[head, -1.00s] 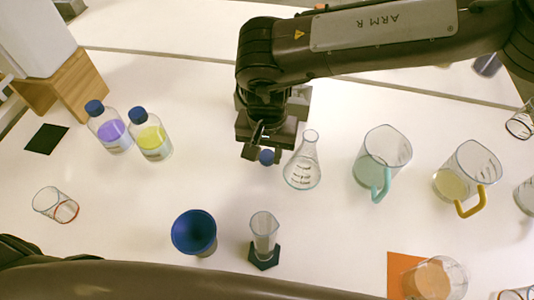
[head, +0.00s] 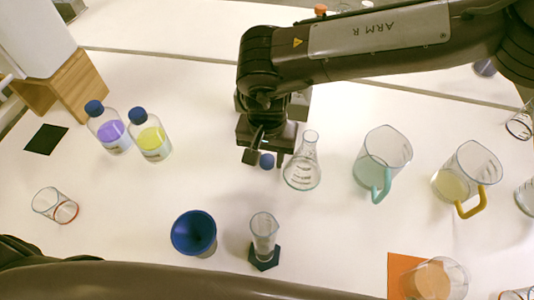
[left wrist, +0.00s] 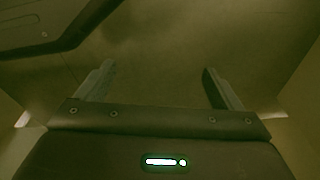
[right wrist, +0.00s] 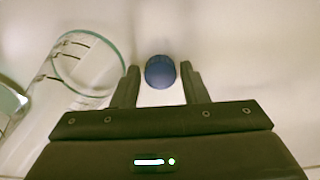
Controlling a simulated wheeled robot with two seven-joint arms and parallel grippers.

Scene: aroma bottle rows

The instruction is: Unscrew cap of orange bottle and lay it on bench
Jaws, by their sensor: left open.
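A small blue cap (head: 267,161) shows at the tips of my right gripper (head: 266,158), left of the conical flask. In the right wrist view the blue cap (right wrist: 160,71) sits between the two finger ends (right wrist: 160,88), with a narrow gap on each side. The right gripper looks open. The cap seems to lie on the bench, with no bottle visible beneath it. I cannot pick out an orange bottle for certain; my right arm covers part of the bench. My left gripper (left wrist: 158,85) is open and empty in the left wrist view.
The conical flask (head: 302,172) stands close right of the gripper; glass also shows in the right wrist view (right wrist: 78,75). Yellow (head: 153,142) and purple (head: 110,133) bottles wear blue caps. A blue funnel-like cup (head: 194,233), a cylinder (head: 264,238) and jugs (head: 380,165) stand around.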

